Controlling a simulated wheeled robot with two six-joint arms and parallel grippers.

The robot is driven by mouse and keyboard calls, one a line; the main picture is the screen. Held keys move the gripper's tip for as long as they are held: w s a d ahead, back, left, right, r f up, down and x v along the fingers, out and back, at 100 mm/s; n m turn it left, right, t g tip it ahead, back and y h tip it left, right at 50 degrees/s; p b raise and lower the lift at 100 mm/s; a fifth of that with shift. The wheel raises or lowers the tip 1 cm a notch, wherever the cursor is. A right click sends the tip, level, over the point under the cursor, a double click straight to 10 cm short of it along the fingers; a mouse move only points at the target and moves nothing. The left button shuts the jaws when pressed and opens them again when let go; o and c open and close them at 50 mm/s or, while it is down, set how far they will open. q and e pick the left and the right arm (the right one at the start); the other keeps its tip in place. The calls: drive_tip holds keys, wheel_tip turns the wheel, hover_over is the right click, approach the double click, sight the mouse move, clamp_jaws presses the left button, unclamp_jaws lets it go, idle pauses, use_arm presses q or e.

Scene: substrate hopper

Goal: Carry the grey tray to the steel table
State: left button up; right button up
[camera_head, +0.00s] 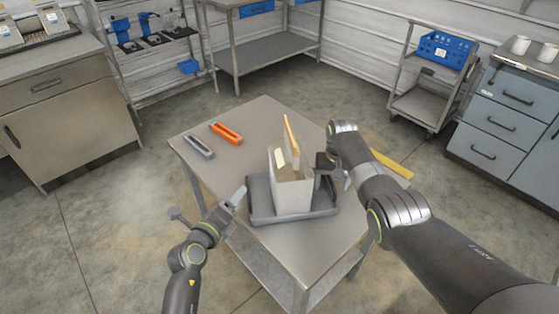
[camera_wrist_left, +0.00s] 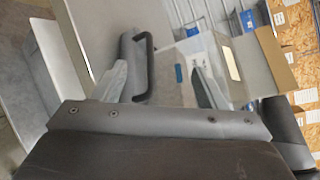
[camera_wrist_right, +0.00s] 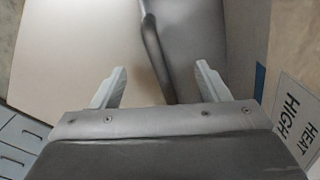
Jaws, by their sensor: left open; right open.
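The grey tray (camera_head: 263,212) lies flat on a small grey-topped table (camera_head: 262,118). A tall pale box (camera_head: 291,197), open at the top, stands in it. My left gripper (camera_head: 208,206) is open just off the tray's left side. In the left wrist view a dark tray handle (camera_wrist_left: 148,68) shows between or just beyond its fingers (camera_wrist_left: 160,78), with no grip on it. My right gripper (camera_head: 331,170) is open at the tray's right side, close to the box. In the right wrist view the tray edge (camera_wrist_right: 152,38) lies beyond its spread fingers (camera_wrist_right: 160,72).
An orange tool (camera_head: 226,133) and a grey one (camera_head: 199,146) lie at the table's far left; a yellow strip (camera_head: 393,164) is at its right. Behind stand a two-level metal table (camera_head: 272,52), a cart (camera_head: 418,103) with a blue crate (camera_head: 444,50), and cabinets. Floor between is clear.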

wheel_tip(320, 180, up, 12)
idle(0.8)
idle(0.3)
